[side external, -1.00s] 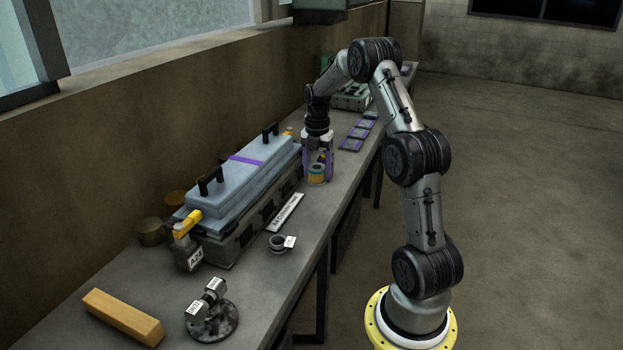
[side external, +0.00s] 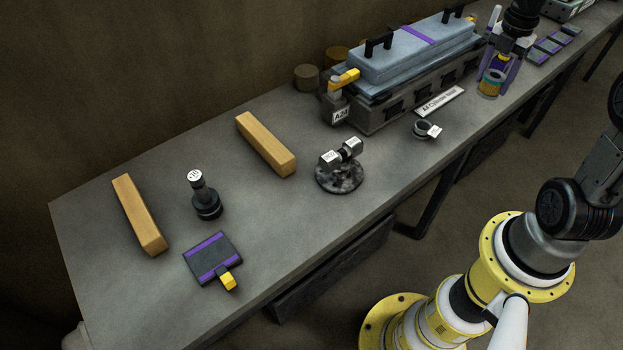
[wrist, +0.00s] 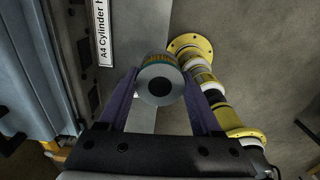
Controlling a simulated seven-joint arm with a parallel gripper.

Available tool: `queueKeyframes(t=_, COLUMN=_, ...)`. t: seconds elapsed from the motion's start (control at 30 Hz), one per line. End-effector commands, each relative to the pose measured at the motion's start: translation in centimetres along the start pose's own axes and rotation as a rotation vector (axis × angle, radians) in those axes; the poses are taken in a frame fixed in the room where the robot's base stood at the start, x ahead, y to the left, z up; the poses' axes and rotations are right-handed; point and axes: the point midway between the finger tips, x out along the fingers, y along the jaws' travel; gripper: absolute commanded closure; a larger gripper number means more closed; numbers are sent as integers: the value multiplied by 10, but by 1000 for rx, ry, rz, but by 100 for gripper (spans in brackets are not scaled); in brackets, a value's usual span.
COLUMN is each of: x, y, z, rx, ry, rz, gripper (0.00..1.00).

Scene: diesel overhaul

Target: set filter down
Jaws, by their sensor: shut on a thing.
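The filter (side external: 490,84) is a short cylinder with a yellow and teal band and a grey end with a dark central hole. It is near the bench's front edge, to the right of the long engine block's front side. In the wrist view the filter (wrist: 160,82) is between the two purple fingers. My gripper (side external: 495,78) is shut on it from above; the gripper also shows in the wrist view (wrist: 160,100). I cannot tell whether the filter's base touches the bench (side external: 370,215).
The long block with a blue-grey cover (side external: 410,55) stands close to my gripper. A label strip (side external: 440,102), a small ring with a tag (side external: 425,129) and a round stand (side external: 340,178) are to the left. Purple-edged flat pads (side external: 547,46) lie to the right.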

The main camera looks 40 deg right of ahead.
Motion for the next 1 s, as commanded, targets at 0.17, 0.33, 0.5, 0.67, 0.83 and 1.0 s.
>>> queueKeyframes(t=0.17, x=1, y=36, z=-57, rx=-145, ry=1, rz=-3, gripper=95)
queueKeyframes(t=0.33, x=2, y=63, z=-124, rx=-314, ry=1, rz=-7, gripper=95)
queueKeyframes(t=0.5, x=1, y=78, z=-194, rx=-488, ry=0, rz=-8, gripper=95)
queueKeyframes(t=0.67, x=1, y=80, z=-259, rx=-654, ry=-2, rz=-9, gripper=95)
queueKeyframes(t=0.83, x=0, y=70, z=-327, rx=-836, ry=-4, rz=-10, gripper=95)
queueKeyframes(t=1.0, x=-1, y=48, z=-390, rx=-1024, ry=-6, rz=-8, gripper=95)
